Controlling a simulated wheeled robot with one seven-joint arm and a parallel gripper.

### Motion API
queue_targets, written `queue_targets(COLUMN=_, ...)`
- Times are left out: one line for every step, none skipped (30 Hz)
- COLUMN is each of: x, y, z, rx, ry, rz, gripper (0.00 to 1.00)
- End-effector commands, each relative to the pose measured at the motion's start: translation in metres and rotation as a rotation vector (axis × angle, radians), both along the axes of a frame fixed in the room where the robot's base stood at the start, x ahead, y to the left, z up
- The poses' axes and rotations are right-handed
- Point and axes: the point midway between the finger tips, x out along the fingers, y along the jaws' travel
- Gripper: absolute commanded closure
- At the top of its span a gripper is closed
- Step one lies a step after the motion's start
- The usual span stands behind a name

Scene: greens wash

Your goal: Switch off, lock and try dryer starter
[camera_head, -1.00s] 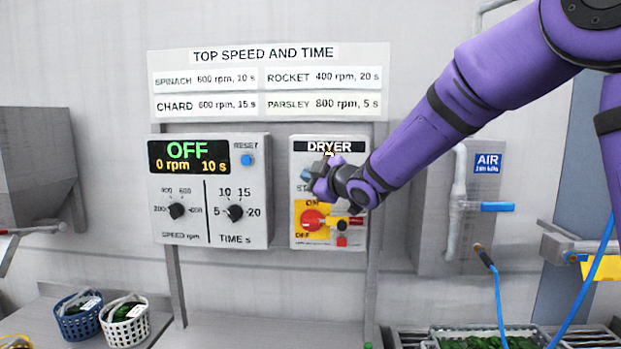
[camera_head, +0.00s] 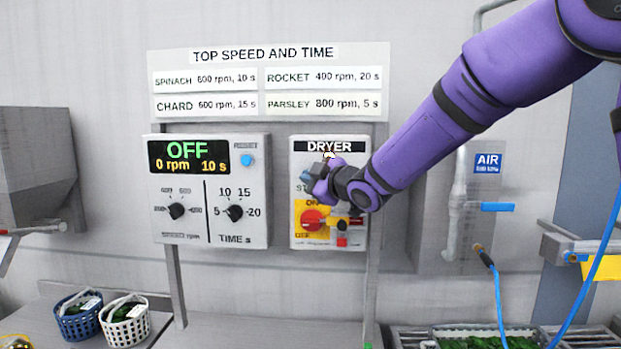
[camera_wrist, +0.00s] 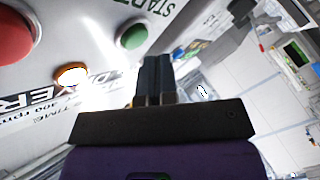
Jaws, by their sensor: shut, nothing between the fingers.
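The dryer starter (camera_head: 299,172) is a grey wall box labelled DRYER. Its red rotary switch (camera_head: 313,219) sits on a yellow plate marked ON above and OFF at lower left; I cannot tell its exact setting. In the wrist view, the shut fingers (camera_wrist: 155,76) are beside the green START button (camera_wrist: 133,33); contact is unclear. A red button (camera_wrist: 14,36) and lit lamp (camera_wrist: 72,74) also show.
The speed and time panel (camera_head: 208,226), left of the starter, reads OFF, 0 rpm, 10 s. A chart (camera_head: 270,54) hangs above. Two baskets (camera_head: 125,319) stand at lower left. An air pipe with a blue valve handle (camera_head: 497,207) and a hose are at right.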

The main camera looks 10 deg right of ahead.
Motion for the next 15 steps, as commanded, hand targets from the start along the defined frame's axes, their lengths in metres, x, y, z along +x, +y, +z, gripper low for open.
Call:
queue_targets(x=0.000, y=0.000, z=0.000, rx=0.000, ry=0.000, rz=0.000, gripper=1.00)
queue_targets(x=0.000, y=0.000, z=0.000, rx=0.000, ry=0.000, rz=0.000, gripper=1.00)
queue_targets(x=0.000, y=0.000, z=0.000, rx=0.000, ry=0.000, rz=0.000, gripper=1.00)
queue_targets(x=0.000, y=0.000, z=0.000, rx=0.000, ry=0.000, rz=0.000, gripper=1.00)
queue_targets(x=0.000, y=0.000, z=0.000, rx=0.000, ry=0.000, rz=0.000, gripper=1.00)
queue_targets(x=-0.001, y=0.000, z=0.000, rx=0.000, ry=0.000, rz=0.000, gripper=1.00)
queue_targets(x=-0.003, y=0.001, z=0.000, rx=0.000, ry=-0.001, rz=0.001, gripper=1.00)
queue_targets(x=-0.004, y=0.001, z=0.000, rx=0.000, ry=0.000, rz=0.001, gripper=1.00)
queue_targets(x=-0.007, y=0.002, z=0.000, rx=0.000, ry=-0.001, rz=0.001, gripper=1.00)
queue_targets(x=-0.010, y=0.002, z=0.001, rx=0.000, ry=-0.001, rz=0.001, gripper=1.00)
queue_targets(x=-0.012, y=0.003, z=0.001, rx=0.001, ry=-0.001, rz=0.000, gripper=1.00)
queue_targets(x=-0.016, y=0.003, z=0.001, rx=0.001, ry=-0.001, rz=0.000, gripper=1.00)
queue_targets(x=-0.018, y=0.003, z=0.001, rx=0.000, ry=-0.001, rz=0.001, gripper=1.00)
queue_targets(x=-0.021, y=0.004, z=0.001, rx=0.000, ry=-0.001, rz=0.001, gripper=1.00)
queue_targets(x=-0.024, y=0.005, z=0.000, rx=0.000, ry=-0.001, rz=0.001, gripper=1.00)
